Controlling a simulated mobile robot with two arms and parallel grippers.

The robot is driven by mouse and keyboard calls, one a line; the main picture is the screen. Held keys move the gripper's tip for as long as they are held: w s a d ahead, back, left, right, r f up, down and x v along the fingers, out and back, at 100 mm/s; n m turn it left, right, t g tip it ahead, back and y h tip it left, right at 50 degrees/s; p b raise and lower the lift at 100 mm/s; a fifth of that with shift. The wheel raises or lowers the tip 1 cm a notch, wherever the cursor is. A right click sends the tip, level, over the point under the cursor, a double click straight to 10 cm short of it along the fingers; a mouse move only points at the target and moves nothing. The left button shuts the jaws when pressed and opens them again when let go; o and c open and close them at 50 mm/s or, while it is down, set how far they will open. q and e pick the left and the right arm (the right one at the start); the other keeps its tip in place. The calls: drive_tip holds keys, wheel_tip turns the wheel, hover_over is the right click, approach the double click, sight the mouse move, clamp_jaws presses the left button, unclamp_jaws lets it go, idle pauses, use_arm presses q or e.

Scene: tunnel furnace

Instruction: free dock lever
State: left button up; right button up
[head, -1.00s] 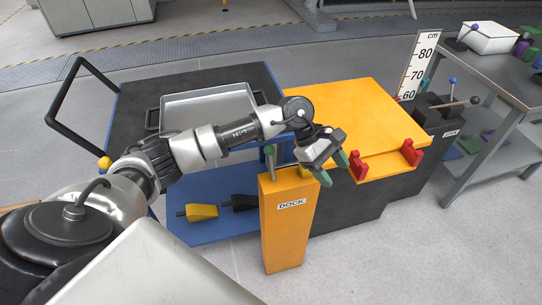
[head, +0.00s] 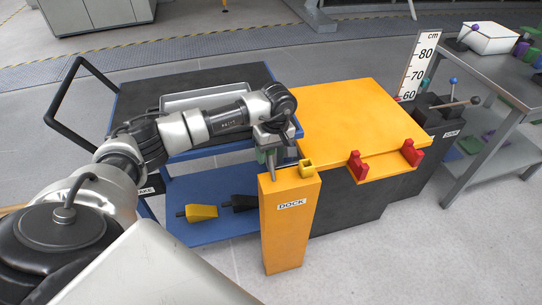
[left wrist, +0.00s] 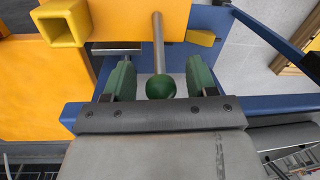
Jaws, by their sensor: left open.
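The dock lever is a metal rod with a green ball knob (left wrist: 160,87), at the top of the orange post (head: 289,235) labelled DOCK. In the left wrist view the knob sits between the two green fingers of my left gripper (left wrist: 160,78), with gaps on both sides. The fingers are open and not closed on it. In the head view my left gripper (head: 268,155) is over the left side of the post top and hides the knob. A square yellow socket (head: 306,169) is at the right of the post top; it also shows in the left wrist view (left wrist: 62,23).
A blue and black cart (head: 225,85) with a metal tray (head: 205,101) stands behind my left arm. A yellow-topped block (head: 350,115) with red brackets (head: 355,165) is right of the post. A grey bench (head: 500,72) is at the right. Floor in front is clear.

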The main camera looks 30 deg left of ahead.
use_arm(q)
drive_tip(key=shift+f, duration=0.7)
clamp_jaws()
